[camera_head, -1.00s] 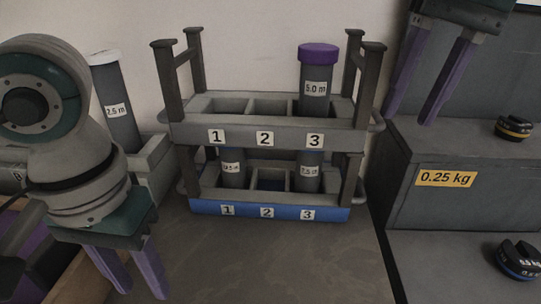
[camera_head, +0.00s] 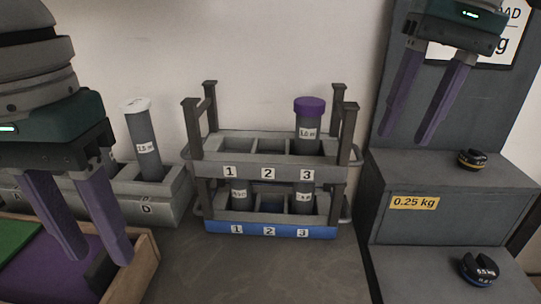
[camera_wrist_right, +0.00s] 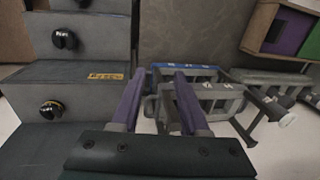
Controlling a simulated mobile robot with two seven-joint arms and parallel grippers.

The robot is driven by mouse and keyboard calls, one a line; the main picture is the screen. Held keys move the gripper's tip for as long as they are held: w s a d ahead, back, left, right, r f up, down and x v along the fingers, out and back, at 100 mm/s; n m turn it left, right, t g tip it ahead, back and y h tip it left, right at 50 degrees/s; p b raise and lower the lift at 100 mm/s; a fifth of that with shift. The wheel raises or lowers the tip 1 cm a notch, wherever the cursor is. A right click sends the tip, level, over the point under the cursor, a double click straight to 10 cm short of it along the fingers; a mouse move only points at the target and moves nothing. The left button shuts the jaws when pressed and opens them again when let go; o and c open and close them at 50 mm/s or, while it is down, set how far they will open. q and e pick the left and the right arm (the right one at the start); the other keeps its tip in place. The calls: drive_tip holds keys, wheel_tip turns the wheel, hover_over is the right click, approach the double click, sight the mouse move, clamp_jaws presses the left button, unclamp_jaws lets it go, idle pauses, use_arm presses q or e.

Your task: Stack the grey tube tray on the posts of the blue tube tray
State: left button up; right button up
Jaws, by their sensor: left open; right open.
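The grey tube tray (camera_head: 249,173) sits on the posts of the blue tube tray (camera_head: 270,231), level and lined up above it. A purple-capped tube (camera_head: 308,125) stands in the grey tray's slot 3. Tubes show in slots 1 and 3 of the blue tray. My left gripper (camera_head: 95,258) is open and empty, left of the trays. My right gripper (camera_head: 428,138) is open and empty, above and right of the trays. In the right wrist view my right gripper's fingers (camera_wrist_right: 157,128) are spread, with the grey tray (camera_wrist_right: 205,93) and blue tray (camera_wrist_right: 190,68) beyond them.
A grey rack (camera_head: 165,207) with a white-capped tube (camera_head: 145,143) stands left of the trays. A stepped grey block (camera_head: 415,231) with dark weights (camera_head: 480,269) stands at the right. A wooden bin (camera_head: 142,272) is at lower left. Bare table lies in front of the trays.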

use_arm(q)
drive_tip(key=shift+s+a+r, duration=0.1)
drive_tip(key=shift+s+r, duration=0.2)
use_arm(e)
wheel_tip(320, 180, up, 8)
drive_tip(key=d, duration=0.1)
drive_tip(key=shift+s+d+f, duration=0.15)
drive_tip(key=shift+f, duration=0.05)
